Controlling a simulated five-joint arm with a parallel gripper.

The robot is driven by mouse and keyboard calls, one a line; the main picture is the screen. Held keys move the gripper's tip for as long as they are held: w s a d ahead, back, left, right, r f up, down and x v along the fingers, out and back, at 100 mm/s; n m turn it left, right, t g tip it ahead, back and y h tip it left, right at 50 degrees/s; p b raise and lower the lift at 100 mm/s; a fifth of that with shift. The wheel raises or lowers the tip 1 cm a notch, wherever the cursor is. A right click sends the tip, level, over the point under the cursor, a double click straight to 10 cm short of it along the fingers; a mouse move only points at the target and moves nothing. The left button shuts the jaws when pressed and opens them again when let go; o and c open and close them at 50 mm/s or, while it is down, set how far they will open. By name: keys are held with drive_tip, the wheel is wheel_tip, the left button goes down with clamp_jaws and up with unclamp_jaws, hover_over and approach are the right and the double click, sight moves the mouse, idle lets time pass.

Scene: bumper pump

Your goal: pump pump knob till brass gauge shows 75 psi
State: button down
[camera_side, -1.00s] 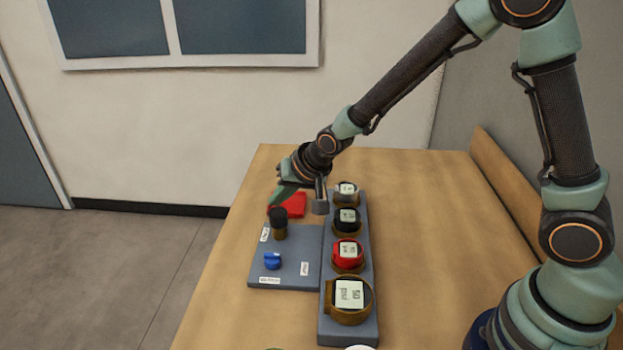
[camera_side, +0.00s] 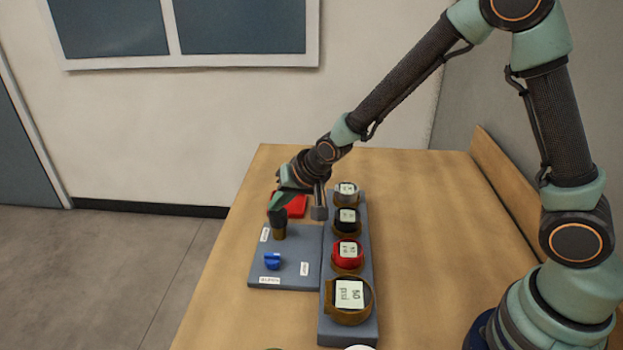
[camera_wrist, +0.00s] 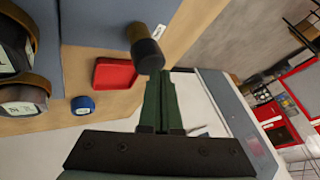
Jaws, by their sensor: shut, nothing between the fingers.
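The pump knob (camera_side: 279,228) has a black top on a brass stem and stands upright on the grey panel. In the wrist view its black end (camera_wrist: 147,54) is just beyond my fingertips. My gripper (camera_side: 275,205) is shut and empty, with its green fingers angled down at the knob's top; in the side view they overlap it, and I cannot tell whether they touch. The fingers (camera_wrist: 160,76) lie together in the wrist view. The brass gauge (camera_side: 349,314) is nearest the side camera; its turned display seems to read 50 psi, but the digits are small.
A red gauge (camera_side: 347,257), a black gauge (camera_side: 346,221) and a grey-topped gauge (camera_side: 346,194) stand in line behind the brass one. A blue knob (camera_side: 272,261) is on the panel before the pump knob. A red tray (camera_wrist: 114,74) lies behind the panel.

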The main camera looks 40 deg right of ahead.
sight(279, 214)
drive_tip(key=shift+s+f, duration=0.1)
drive_tip(key=shift+f, duration=0.85)
idle(0.9)
drive_tip(key=shift+r, duration=1.45)
drive_tip(key=shift+r, duration=2.55)
